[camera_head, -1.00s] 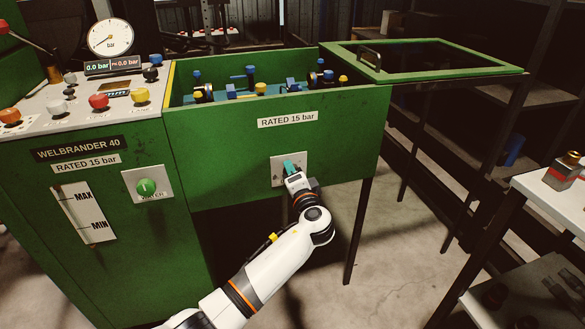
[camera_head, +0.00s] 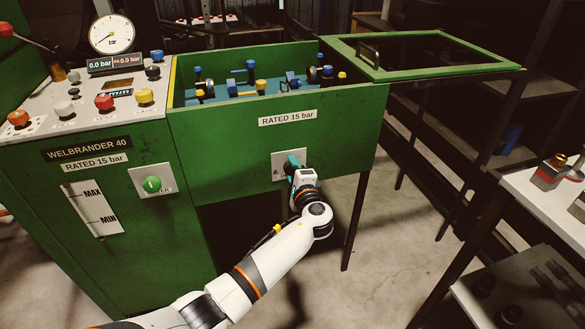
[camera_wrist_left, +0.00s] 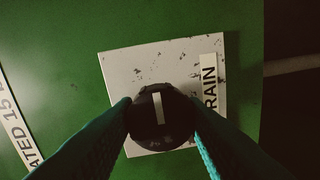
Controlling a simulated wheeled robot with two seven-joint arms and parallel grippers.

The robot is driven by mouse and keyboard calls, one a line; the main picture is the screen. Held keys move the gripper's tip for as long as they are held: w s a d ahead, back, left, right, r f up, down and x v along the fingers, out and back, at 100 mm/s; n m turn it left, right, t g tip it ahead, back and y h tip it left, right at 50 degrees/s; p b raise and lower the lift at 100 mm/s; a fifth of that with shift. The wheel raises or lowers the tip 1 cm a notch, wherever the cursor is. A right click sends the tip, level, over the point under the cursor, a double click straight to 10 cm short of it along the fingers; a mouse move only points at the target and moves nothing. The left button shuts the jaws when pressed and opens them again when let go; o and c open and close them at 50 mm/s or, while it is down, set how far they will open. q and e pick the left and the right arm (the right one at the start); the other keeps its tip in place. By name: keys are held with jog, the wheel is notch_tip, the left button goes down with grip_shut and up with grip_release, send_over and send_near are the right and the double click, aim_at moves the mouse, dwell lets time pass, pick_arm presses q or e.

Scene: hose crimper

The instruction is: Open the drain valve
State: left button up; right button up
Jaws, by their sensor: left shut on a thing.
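The drain valve is a round black knob (camera_wrist_left: 160,118) with a pale pointer line, on a scuffed light plate (camera_wrist_left: 150,68) with a label whose visible part reads "RAIN". In the head view the plate (camera_head: 278,158) sits on the front of the green tank, and my gripper hides most of the knob. My left gripper (camera_head: 293,163) reaches the plate from below. In the left wrist view its teal fingers (camera_wrist_left: 163,122) are shut on the knob, one on each side. The pointer line stands nearly upright in that view. My right gripper is not in view.
The green control cabinet (camera_head: 105,215) with gauge (camera_head: 111,34) and coloured knobs stands left. The gauge display reads 0.0 bar. The open tank (camera_head: 230,140) holds blue and yellow fittings. Its green-framed lid (camera_head: 450,66) lies open to the right. A white-topped table (camera_head: 540,210) stands at right.

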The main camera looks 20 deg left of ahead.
pick_arm(q)
jog(key=shift+d+f, duration=0.1)
jog(key=shift+f, duration=0.05)
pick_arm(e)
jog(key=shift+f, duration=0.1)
pick_arm(q)
jog(key=o, duration=1)
jog(key=shift+s, duration=0.1)
jog(key=p+v, duration=0.1)
jog(key=v, duration=1.1)
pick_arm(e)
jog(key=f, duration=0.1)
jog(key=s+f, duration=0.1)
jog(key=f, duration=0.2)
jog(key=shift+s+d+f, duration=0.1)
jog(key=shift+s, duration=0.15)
